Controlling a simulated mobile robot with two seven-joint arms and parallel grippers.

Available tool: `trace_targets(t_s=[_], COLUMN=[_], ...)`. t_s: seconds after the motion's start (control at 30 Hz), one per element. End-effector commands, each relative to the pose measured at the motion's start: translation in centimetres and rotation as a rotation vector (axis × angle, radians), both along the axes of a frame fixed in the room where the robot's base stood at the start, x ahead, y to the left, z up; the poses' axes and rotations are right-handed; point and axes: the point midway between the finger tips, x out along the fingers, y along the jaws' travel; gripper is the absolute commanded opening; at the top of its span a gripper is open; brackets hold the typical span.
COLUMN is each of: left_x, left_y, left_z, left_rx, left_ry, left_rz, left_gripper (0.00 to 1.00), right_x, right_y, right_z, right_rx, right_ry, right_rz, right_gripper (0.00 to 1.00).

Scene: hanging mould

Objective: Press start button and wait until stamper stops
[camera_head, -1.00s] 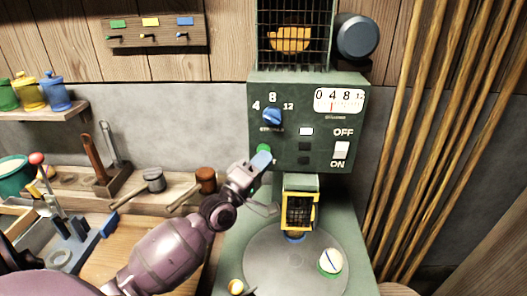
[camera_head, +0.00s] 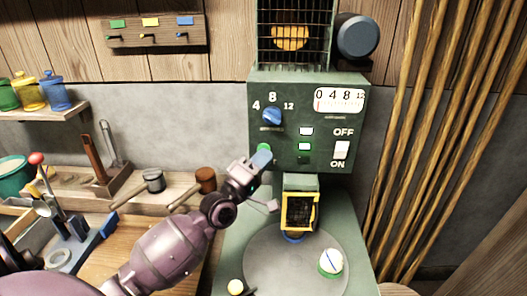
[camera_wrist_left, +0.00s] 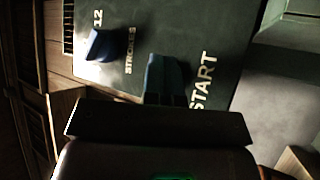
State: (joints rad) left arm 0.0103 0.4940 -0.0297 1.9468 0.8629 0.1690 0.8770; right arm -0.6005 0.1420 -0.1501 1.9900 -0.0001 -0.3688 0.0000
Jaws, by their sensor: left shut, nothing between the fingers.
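The green machine (camera_head: 350,125) stands in the middle of the head view. Its green start button (camera_head: 264,148) shows just above my left gripper (camera_head: 261,160), which is shut and empty with blue fingertips at the button. I cannot tell whether they touch it. In the left wrist view the shut fingers (camera_wrist_left: 165,80) lie beside the START lettering, and the button is hidden. The stamper (camera_head: 300,211), in a yellow-framed guard, is above the round plate (camera_head: 270,270). The gauge (camera_head: 339,102) needle is near 0. Two indicator lamps are lit, an upper (camera_head: 306,131) and a lower (camera_head: 305,146). My right gripper is not in view.
The blue strokes dial (camera_head: 272,116) and the white ON/OFF switch (camera_head: 341,150) are on the panel. A round white and green piece (camera_head: 330,262) sits on the plate. A tool bench (camera_head: 130,245) is at left, and wooden poles (camera_head: 420,120) stand at right.

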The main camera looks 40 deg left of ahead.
Motion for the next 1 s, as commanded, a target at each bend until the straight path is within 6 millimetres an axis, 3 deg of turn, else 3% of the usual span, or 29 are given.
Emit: trace_targets(t_s=[1.0], left_x=[-1.5], left_y=[-0.9], left_z=[0.0], left_rx=[0.0], left_ry=[0.0], left_rz=[0.0], left_gripper=[0.0], right_x=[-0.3], right_y=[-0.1], right_z=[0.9], right_rx=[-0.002], right_ry=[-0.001], right_rz=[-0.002], right_gripper=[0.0])
